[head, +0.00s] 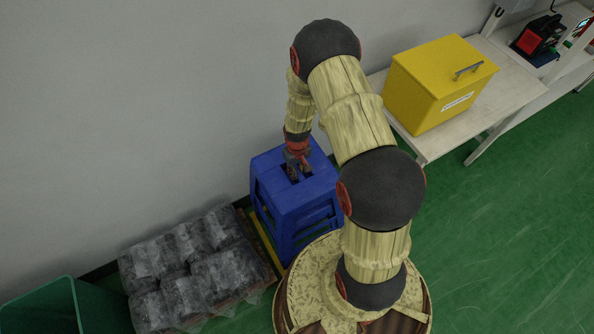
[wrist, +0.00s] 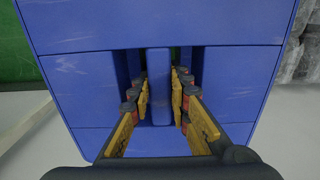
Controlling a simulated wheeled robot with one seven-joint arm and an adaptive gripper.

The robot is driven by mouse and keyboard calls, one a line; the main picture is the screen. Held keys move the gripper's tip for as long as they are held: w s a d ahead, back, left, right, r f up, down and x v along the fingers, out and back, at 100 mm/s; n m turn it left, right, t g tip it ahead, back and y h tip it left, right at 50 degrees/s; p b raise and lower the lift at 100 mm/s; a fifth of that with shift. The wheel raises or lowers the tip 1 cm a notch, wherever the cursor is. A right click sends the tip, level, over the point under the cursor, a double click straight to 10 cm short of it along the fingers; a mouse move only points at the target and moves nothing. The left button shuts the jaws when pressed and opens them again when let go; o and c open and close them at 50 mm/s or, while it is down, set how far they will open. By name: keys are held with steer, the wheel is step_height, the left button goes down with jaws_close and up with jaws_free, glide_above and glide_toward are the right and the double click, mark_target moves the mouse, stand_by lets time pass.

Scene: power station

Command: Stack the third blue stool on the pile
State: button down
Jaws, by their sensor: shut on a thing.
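A blue stool (head: 293,196) stands upright against the grey wall in the head view, just left of my arm. Its blue top fills most of the wrist view (wrist: 215,20). The top has slots with a blue bar (wrist: 159,85) between them. My gripper (head: 298,170) reaches down onto the top from above. In the wrist view my gripper's fingers (wrist: 160,108) go into the slots on both sides of the bar. They are shut on the stool's bar. I cannot tell whether the stool stands on the floor or on other stools, as its lower part is partly hidden.
Plastic-wrapped grey bundles (head: 190,268) on a pallet lie left of the stool. A green bin (head: 45,308) is at the lower left. A white table (head: 440,141) with a yellow box (head: 437,84) is at right. Green floor (head: 510,240) on the right is clear.

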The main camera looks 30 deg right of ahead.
steer(key=shift+f+b, duration=3)
steer(key=shift+f, duration=1.7)
steer(key=c, duration=1.6)
jaws_free()
steer(key=shift+s+f, duration=0.1)
step_height(320, 180, up, 12)
steer(key=shift+r, duration=0.1)
